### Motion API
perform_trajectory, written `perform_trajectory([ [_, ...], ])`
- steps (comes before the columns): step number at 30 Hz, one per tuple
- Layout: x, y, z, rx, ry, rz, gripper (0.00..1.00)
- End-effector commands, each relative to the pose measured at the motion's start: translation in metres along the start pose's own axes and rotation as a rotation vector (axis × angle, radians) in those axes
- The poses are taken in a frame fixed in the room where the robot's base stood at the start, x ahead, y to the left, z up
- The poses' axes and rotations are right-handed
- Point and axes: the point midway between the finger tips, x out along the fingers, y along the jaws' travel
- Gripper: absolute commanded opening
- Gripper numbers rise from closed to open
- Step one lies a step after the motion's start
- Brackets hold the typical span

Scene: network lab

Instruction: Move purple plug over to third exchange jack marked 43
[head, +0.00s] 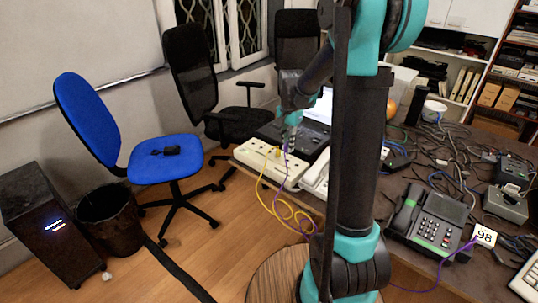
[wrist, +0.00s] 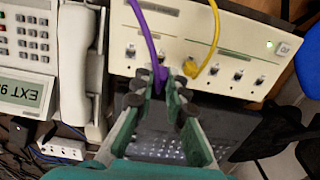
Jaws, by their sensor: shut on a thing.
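The purple plug (wrist: 161,76) is between the fingertips of my gripper (wrist: 158,92), which is shut on it. Its purple cable (wrist: 147,30) runs up across the pale exchange box (wrist: 205,30). The plug is at the box's row of jacks; I cannot tell whether it is seated in one or just in front. A yellow plug (wrist: 190,68) sits in the row just right of it. Other jacks (wrist: 238,77) show empty. The jack labels are too small to read, so I cannot pick out 43. In the head view my gripper (head: 290,136) is above the exchange box (head: 262,158).
A pale phone (wrist: 95,70) stands close left of the box. A dark laptop (wrist: 170,148) lies below my fingers in the wrist view. Yellow cable loops (head: 284,208) hang off the desk edge.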

Motion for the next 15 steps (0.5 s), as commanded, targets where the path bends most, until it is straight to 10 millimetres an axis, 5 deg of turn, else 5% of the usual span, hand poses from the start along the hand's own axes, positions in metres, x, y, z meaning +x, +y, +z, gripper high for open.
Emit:
perform_trajectory([
  [8,-0.001,-0.004,0.000,-0.001,0.000,0.000,0.00],
  [15,-0.016,-0.063,-0.002,-0.004,0.000,0.000,0.00],
])
